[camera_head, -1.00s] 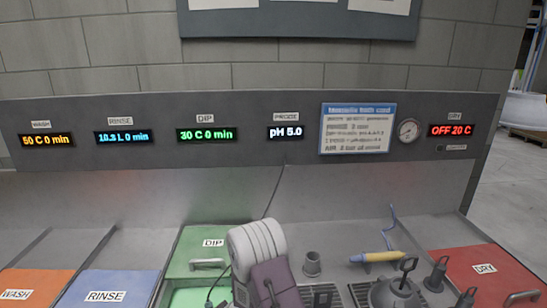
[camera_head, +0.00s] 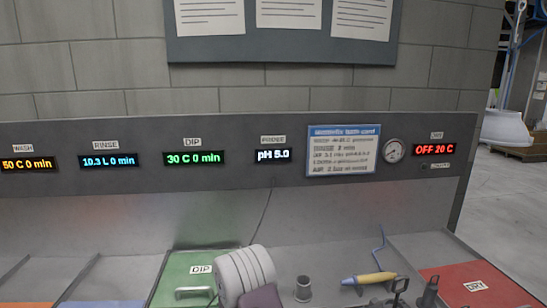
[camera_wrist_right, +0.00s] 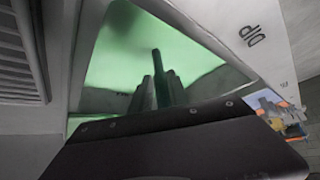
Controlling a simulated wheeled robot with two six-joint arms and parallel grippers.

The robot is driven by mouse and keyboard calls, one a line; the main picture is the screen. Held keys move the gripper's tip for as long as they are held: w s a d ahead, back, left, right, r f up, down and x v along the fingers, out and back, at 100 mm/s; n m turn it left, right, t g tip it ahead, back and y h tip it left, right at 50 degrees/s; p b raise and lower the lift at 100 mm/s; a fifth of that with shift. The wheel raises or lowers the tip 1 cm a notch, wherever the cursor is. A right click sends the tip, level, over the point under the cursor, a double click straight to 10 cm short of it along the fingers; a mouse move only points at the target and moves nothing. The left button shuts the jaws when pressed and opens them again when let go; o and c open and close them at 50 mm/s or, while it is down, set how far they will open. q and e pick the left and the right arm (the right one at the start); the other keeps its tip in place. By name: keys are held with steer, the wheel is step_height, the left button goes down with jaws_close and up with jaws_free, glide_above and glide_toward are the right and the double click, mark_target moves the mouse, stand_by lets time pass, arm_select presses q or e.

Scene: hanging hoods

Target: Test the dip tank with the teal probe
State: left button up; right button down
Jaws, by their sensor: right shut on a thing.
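The dip tank shows in the head view as a green top with a DIP label (camera_head: 201,269) and a metal handle; its front part is out of frame. The right wrist view shows its pale green inside (camera_wrist_right: 112,48). There my right gripper (camera_wrist_right: 160,92) is shut on a dark teal stick, the probe (camera_wrist_right: 157,66), pointing over the green opening. I cannot tell whether its tip touches the liquid. A thin cable (camera_head: 266,205) rises to the panel beneath the PROBE display (camera_head: 273,155), which reads pH 5.0. My left gripper is not in view.
The back panel has a DIP display (camera_head: 195,158) reading 30 C 0 min, a bath card (camera_head: 343,150) and a gauge (camera_head: 393,151). The red DRY cover (camera_head: 485,288) is farther right.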

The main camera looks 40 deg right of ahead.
step_height(320, 180, up, 15)
steer(key=p, duration=1.4)
steer(key=shift+f, duration=0.1)
